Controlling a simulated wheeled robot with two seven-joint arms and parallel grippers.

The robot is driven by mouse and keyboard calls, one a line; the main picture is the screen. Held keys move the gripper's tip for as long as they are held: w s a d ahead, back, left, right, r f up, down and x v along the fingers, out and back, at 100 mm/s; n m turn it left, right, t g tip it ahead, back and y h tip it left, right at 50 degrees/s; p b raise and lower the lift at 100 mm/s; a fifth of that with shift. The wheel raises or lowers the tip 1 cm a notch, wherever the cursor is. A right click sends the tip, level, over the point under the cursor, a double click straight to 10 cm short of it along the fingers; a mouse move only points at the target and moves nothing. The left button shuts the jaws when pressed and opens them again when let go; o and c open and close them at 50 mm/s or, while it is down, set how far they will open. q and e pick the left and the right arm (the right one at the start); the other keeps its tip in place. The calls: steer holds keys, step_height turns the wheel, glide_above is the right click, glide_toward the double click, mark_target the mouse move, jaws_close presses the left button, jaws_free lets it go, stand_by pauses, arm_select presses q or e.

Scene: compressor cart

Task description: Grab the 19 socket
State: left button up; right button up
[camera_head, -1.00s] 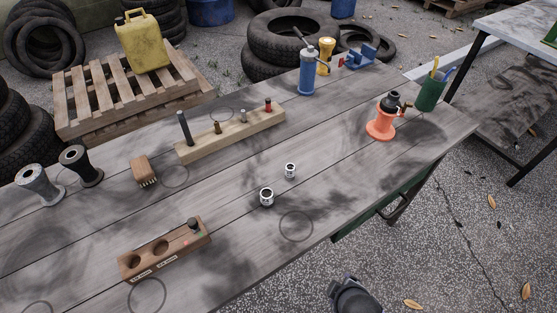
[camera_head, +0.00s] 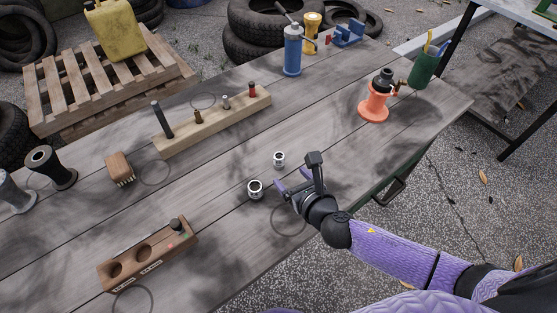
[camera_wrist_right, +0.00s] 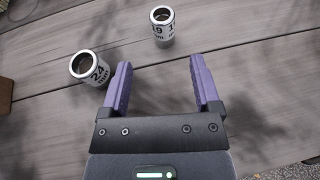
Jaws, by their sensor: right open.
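Two silver sockets stand upright on the wooden table. In the right wrist view the farther one, marked 19 (camera_wrist_right: 163,25), is ahead of the open fingers and slightly right of their middle line. It is the farther socket (camera_head: 279,158) in the head view. The nearer socket, marked 24 (camera_wrist_right: 89,68), is just beyond the left finger in the wrist view; it also shows in the head view (camera_head: 255,189). My right gripper (camera_head: 282,181) is open and empty, low by the table, apart from the 19 socket. It fills the lower wrist view (camera_wrist_right: 160,87). My left gripper is not visible.
A wooden socket holder (camera_head: 150,257) with holes stands at the near left. A long wooden block with upright pins (camera_head: 213,124) and a brush (camera_head: 119,168) lie behind. An orange jack-like tool (camera_head: 374,103) stands right of the sockets. The table around the sockets is clear.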

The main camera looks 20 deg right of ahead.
mark_target(282, 164)
steer(key=b+x, duration=0.1)
steer(key=x, duration=0.3)
steer(key=b+x, duration=0.2)
steer(key=x, duration=0.2)
steer(key=shift+d, duration=0.25)
steer(key=shift+w, duration=0.25)
steer(key=shift+r, duration=0.15)
steer(key=shift+c, duration=1.1)
steer(key=c, duration=0.7)
jaws_close()
arm_select(q)
steer(key=shift+g, duration=0.3)
steer(key=f, duration=0.1)
steer(key=s+a+f, duration=0.1)
steer(key=f, duration=0.1)
steer(key=shift+s+a+f, duration=0.2)
steer(key=shift+a, duration=0.15)
